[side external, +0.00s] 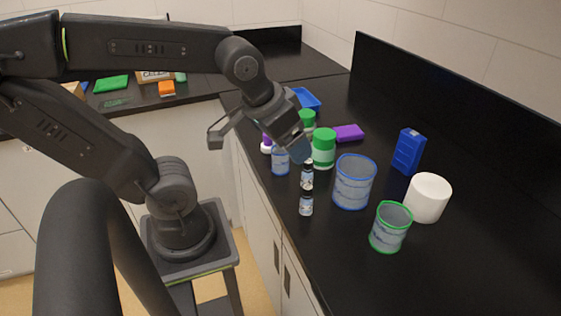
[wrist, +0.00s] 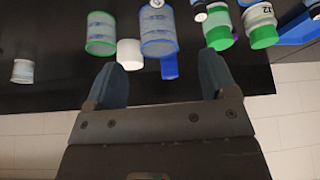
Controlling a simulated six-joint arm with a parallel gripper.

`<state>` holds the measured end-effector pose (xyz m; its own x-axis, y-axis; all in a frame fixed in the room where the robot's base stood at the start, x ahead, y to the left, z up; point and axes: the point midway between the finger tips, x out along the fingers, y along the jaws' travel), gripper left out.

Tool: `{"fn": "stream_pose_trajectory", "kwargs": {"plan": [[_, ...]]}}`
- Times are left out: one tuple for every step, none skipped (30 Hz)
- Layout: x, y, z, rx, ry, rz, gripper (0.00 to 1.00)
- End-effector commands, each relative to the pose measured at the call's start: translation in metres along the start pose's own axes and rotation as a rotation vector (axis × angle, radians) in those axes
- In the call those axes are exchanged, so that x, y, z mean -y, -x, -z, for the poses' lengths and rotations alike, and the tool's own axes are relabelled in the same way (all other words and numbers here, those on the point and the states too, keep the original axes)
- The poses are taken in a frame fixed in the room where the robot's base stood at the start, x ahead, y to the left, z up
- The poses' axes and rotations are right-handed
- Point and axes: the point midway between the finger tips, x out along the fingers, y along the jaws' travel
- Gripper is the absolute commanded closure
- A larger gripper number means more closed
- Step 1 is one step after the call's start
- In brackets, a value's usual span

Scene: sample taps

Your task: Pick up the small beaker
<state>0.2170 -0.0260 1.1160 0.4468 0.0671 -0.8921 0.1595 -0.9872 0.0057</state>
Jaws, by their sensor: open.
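The small beaker (side external: 390,227) is clear with a green rim and stands upright at the front right of the black counter. It also shows at the top left of the wrist view (wrist: 101,33). A larger blue-rimmed beaker (side external: 353,182) stands behind and left of it, and in the wrist view (wrist: 158,30) it is beside the small one. My gripper (side external: 302,148) is above the bottles, left of both beakers and apart from the small beaker. In the wrist view my gripper (wrist: 160,80) has its two fingers wide apart with nothing held between them.
A white cylinder (side external: 428,197) stands close behind the small beaker. A blue box (side external: 409,151) is farther back. Green-capped bottles (side external: 323,148) and small dark-capped vials (side external: 306,202) crowd below my gripper. A dark back panel (side external: 470,130) borders the counter. The front right counter is clear.

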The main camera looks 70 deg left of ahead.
Motion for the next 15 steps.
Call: {"fn": "stream_pose_trajectory", "kwargs": {"plan": [[0.018, -0.011, 0.008, 0.023, 0.105, 0.052, 0.22], [0.029, -0.017, 0.012, 0.033, 0.17, 0.084, 0.22], [0.044, -0.025, 0.017, 0.043, 0.259, 0.125, 0.22], [0.055, -0.031, 0.019, 0.05, 0.324, 0.156, 0.22], [0.067, -0.036, 0.021, 0.057, 0.383, 0.184, 0.22], [0.08, -0.042, 0.024, 0.062, 0.459, 0.218, 0.22], [0.09, -0.046, 0.024, 0.066, 0.508, 0.242, 0.22], [0.099, -0.05, 0.025, 0.069, 0.553, 0.262, 0.22], [0.108, -0.053, 0.025, 0.071, 0.602, 0.285, 0.22], [0.114, -0.056, 0.025, 0.071, 0.632, 0.298, 0.22], [0.119, -0.057, 0.025, 0.072, 0.655, 0.308, 0.22], [0.123, -0.06, 0.024, 0.073, 0.677, 0.319, 0.22], [0.126, -0.062, 0.024, 0.073, 0.687, 0.323, 0.22], [0.127, -0.065, 0.024, 0.074, 0.693, 0.326, 0.22], [0.129, -0.07, 0.022, 0.075, 0.697, 0.327, 0.22]]}}
